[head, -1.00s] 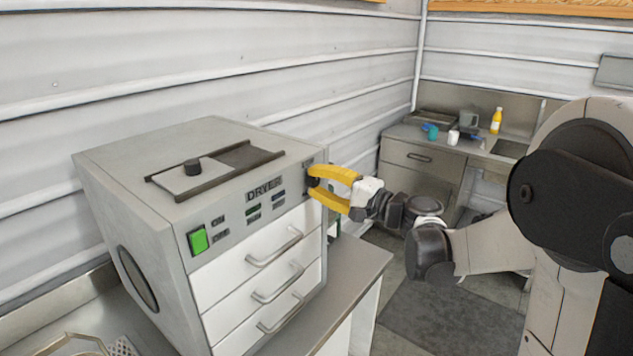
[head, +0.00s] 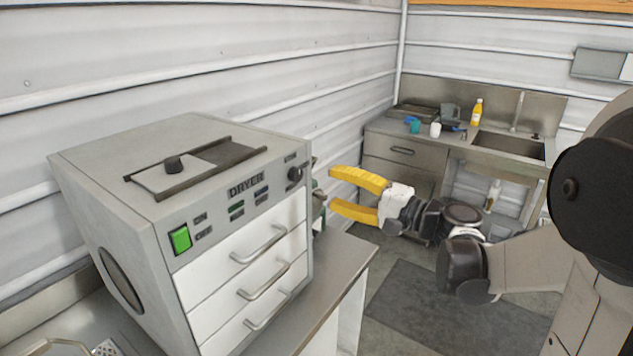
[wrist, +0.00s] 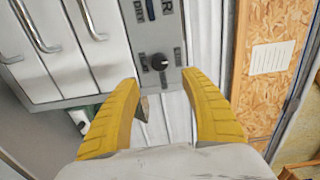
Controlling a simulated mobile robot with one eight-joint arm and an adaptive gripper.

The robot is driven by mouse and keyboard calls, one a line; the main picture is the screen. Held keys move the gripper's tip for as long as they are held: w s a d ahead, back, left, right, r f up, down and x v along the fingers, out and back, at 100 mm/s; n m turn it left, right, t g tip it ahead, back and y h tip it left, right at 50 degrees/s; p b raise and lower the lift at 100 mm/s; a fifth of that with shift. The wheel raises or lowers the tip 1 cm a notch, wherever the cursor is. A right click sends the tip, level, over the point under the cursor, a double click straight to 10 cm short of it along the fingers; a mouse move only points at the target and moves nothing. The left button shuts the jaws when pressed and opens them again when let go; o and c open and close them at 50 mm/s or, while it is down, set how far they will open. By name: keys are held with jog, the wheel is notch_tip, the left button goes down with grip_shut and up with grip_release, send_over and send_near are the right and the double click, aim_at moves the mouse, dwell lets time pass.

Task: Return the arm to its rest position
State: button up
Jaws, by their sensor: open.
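My gripper (head: 333,190) has yellow fingers and is open and empty. In the head view it hangs in the air to the right of the dryer (head: 110,165), clear of its front right edge. My arm reaches in from the right side. In the wrist view, my gripper (wrist: 165,90) has its two fingers spread wide with nothing between them. The dryer's dark knob (wrist: 159,61) shows beyond the fingertips, and the knob also shows in the head view (head: 294,174).
The dryer has three white drawers and a green switch (head: 180,239), and stands on a metal counter (head: 335,265). A far counter (head: 385,127) holds cups, a yellow bottle (head: 477,113) and a sink (head: 508,145). The floor (head: 440,310) between is open, with a dark mat.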

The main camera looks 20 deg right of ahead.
jog(key=shift+v, duration=0.95)
jog(key=s+a+f+n+g+h+b, duration=0.2)
jog(key=s+a+f+n+g+h, duration=0.3)
jog(key=s+a+f, duration=0.45)
jog(key=s+d+f+n+g+h+b, duration=0.1)
jog(key=s+f+n+h, duration=0.4)
jog(key=s, duration=0.5)
jog(key=shift+s+d+f+n+g+h+b, duration=0.2)
jog(key=shift+d+f+n+g+h+b, duration=0.15)
jog(key=shift+d+f+g, duration=0.3)
